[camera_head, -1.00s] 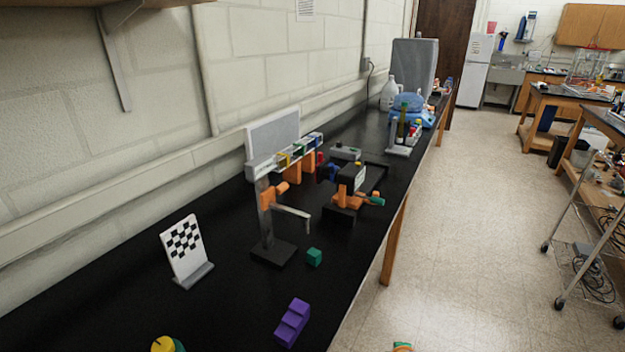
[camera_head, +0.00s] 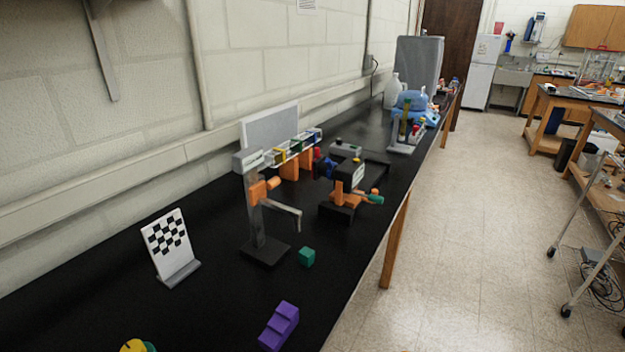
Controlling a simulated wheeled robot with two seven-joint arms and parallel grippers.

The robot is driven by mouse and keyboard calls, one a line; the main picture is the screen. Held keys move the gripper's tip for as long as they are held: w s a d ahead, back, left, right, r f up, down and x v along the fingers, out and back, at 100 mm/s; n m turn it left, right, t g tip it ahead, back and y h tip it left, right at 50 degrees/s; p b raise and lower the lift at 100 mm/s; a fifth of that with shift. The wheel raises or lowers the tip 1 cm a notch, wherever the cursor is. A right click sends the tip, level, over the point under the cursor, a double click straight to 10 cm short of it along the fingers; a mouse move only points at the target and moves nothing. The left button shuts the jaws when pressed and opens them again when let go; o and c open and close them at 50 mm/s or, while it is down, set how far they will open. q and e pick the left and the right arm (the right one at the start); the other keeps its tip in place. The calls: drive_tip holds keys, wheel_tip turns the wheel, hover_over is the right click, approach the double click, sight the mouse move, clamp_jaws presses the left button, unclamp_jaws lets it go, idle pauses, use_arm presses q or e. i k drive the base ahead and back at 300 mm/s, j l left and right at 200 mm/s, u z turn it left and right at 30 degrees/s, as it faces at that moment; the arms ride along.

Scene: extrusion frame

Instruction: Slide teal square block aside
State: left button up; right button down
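The teal block (camera_head: 307,257) is a small cube on the black bench top, just right of the dark foot of a grey upright stand. The purple stepped block (camera_head: 279,326) lies nearer to me, apart from it. Neither of my grippers shows in the head view, and nothing touches the teal block.
The grey stand (camera_head: 256,205) has an orange clamp and a thin bent arm reaching right above the bench. A checkerboard plate (camera_head: 169,244) stands at left. A yellow and green object (camera_head: 138,346) is cut off at the bottom edge. The bench's right edge is close to the blocks.

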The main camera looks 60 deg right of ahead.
sight(307, 256)
drive_tip(key=l, duration=0.45)
drive_tip(key=k+l, duration=0.15)
drive_tip(key=l, duration=0.75)
drive_tip(key=k+l, duration=0.15)
drive_tip(key=l, duration=0.3)
drive_tip(key=l+u, duration=0.05)
